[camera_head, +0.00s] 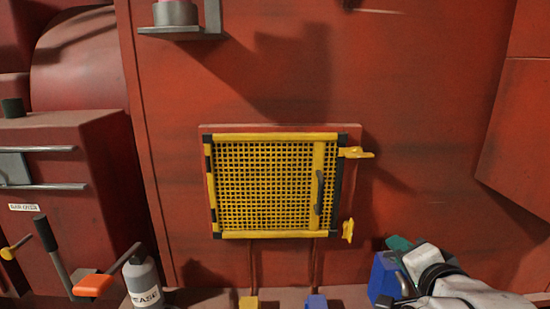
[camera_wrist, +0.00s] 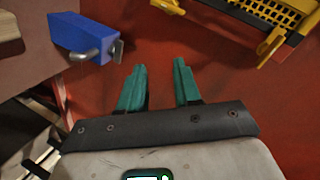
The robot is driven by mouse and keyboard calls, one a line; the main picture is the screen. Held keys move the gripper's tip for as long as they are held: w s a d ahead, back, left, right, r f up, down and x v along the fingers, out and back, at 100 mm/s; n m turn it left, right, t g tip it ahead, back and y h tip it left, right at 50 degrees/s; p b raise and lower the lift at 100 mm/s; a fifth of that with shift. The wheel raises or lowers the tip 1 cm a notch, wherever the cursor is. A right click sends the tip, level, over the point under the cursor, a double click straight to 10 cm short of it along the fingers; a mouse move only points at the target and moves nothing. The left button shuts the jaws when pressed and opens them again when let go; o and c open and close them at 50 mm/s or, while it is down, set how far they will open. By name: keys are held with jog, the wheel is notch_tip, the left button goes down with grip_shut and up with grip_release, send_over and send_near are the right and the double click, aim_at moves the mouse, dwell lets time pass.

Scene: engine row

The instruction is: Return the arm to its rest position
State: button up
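My gripper (camera_wrist: 160,85) shows in the wrist view with its two green fingers apart and nothing between them. In the head view my arm reaches in at the lower right, and a green part of the gripper (camera_head: 398,243) shows behind a blue box. The fingers point toward the red wall, with the yellow mesh guard (camera_head: 262,185) up and to the left of the arm in the head view. The guard lies flat against its frame and has a dark handle (camera_head: 319,192). Most of the gripper is hidden in the head view.
The blue box (camera_head: 382,277) with a metal shackle-like loop (camera_wrist: 84,55) is close beside my gripper. Yellow latches (camera_head: 356,153) and (camera_head: 348,230) stick out right of the guard. A grease bottle (camera_head: 142,279) and levers stand at left. The wall above the arm is clear.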

jog(key=s+d+f+n+g, duration=0.2)
jog(key=s+f+n+g, duration=0.3)
jog(key=s+f, duration=0.7)
jog(key=s+d+f+n+g, duration=0.35)
jog(key=s+f, duration=0.75)
jog(key=f, duration=0.4)
jog(key=s+a+f+n+g, duration=0.1)
jog(key=s+f+n+g, duration=0.1)
jog(key=s, duration=0.4)
jog(key=s+a+f+n+g, duration=0.1)
jog(key=s+f+g, duration=0.1)
jog(key=s, duration=0.4)
jog(key=shift+a+f+n+g, duration=0.25)
jog(key=shift+f+n+g, duration=0.1)
jog(key=shift+f, duration=0.5)
